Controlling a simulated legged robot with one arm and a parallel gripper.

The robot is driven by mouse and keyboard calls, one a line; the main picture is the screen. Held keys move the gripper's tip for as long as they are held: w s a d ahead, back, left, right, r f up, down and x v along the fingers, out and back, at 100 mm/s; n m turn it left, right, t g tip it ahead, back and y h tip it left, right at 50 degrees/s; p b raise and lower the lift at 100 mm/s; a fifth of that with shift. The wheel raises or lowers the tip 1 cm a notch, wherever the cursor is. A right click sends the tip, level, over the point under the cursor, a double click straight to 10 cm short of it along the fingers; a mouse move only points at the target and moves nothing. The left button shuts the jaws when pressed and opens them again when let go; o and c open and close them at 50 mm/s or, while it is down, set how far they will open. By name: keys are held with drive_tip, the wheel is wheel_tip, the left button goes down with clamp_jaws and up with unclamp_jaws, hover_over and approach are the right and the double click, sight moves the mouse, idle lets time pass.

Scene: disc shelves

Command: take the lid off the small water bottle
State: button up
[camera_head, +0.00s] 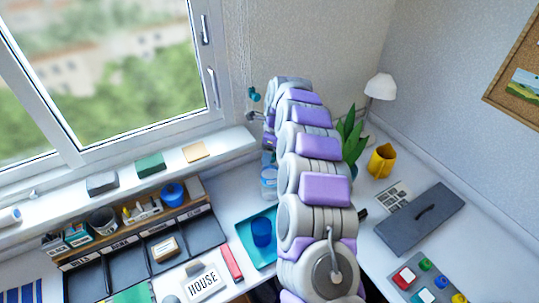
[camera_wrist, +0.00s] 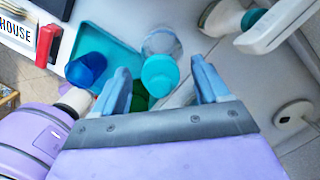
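The small water bottle (camera_wrist: 162,42) is clear, with a round teal lid (camera_wrist: 160,72) that appears to sit on its top, in the middle of the wrist view. In the head view the bottle (camera_head: 268,183) stands just left of my arm, and its top is partly hidden. My gripper (camera_wrist: 163,86) is open, with one blue finger on each side of the lid. Gaps show between the lid and both fingers. The gripper holds nothing. In the head view my arm hides most of the gripper.
A teal tray (camera_head: 241,229) with a blue cup (camera_head: 262,232) lies beside the bottle. A white fixture with a teal part (camera_head: 254,95) is near the wall. A plant (camera_head: 350,137), a yellow mug (camera_head: 381,161) and a grey case (camera_head: 420,219) are right of my arm.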

drive_tip(key=shift+d, duration=0.1)
drive_tip(key=c, duration=1.1)
drive_tip(key=shift+r, duration=0.1)
